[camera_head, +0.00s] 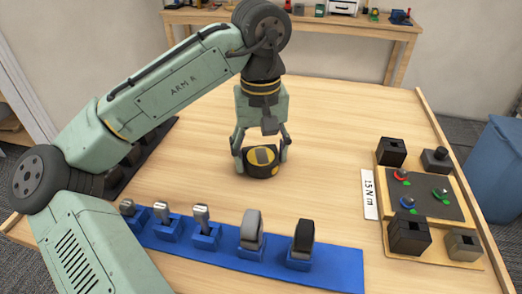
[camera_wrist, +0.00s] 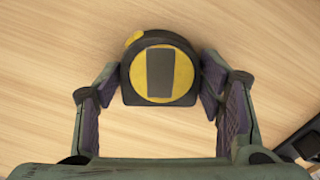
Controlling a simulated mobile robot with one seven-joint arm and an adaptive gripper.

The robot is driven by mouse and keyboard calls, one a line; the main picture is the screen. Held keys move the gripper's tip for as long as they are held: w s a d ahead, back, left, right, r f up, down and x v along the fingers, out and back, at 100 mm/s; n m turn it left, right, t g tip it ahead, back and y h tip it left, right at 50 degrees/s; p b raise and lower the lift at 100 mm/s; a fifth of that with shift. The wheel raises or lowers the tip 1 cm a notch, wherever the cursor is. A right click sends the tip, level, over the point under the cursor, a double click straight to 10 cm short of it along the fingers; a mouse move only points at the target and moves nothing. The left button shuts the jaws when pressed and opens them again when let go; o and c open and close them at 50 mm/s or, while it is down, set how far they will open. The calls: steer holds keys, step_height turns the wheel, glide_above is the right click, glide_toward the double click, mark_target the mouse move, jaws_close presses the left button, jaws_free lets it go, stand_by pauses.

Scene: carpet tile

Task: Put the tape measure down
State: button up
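The tape measure (camera_head: 262,161) is a round black case with a yellow face and a dark grey rectangle across it. It is at the middle of the wooden table, at or just above its surface; I cannot tell if it touches. My gripper (camera_head: 261,150) points down over it, one finger on each side. In the wrist view the tape measure (camera_wrist: 160,72) sits between the two purple finger pads of my gripper (camera_wrist: 160,85). Both pads appear to press its sides. Its underside is hidden.
A blue rack (camera_head: 335,272) with several upright tools lies along the near edge. A board with black blocks and coloured rings (camera_head: 418,200) is at right, beside a white "15 N m" label (camera_head: 370,194). A blue bin (camera_head: 495,165) stands off the right edge. Table around the tape measure is clear.

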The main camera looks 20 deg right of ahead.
mark_target(261, 154)
steer(key=o, duration=0.4)
steer(key=shift+c, duration=0.2)
step_height(261, 154, up, 12)
steer(key=shift+r, duration=0.2)
stand_by(0.4)
